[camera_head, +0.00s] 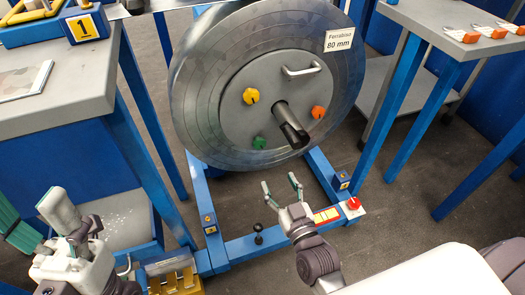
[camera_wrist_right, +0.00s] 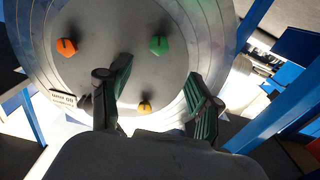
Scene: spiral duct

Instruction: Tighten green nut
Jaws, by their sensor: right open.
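The green nut (camera_head: 259,143) sits low on the grey hub plate of a large round spool (camera_head: 190,120). In the right wrist view the green nut (camera_wrist_right: 159,45) shows beyond and between my fingers. My right gripper (camera_head: 281,184) is open and empty, below the disc and apart from the nut. Its two green-padded fingers also frame the right wrist view (camera_wrist_right: 160,82). My left gripper (camera_head: 38,212) is at the lower left, far from the nut, with its fingers apart and nothing seen between them.
A yellow nut (camera_head: 251,96), an orange nut (camera_head: 318,112), a protruding shaft (camera_head: 291,127) and a handle (camera_head: 301,70) are on the hub. The blue stand (camera_head: 245,247) has a red knob (camera_head: 353,203). Tables (camera_head: 68,105) flank both sides.

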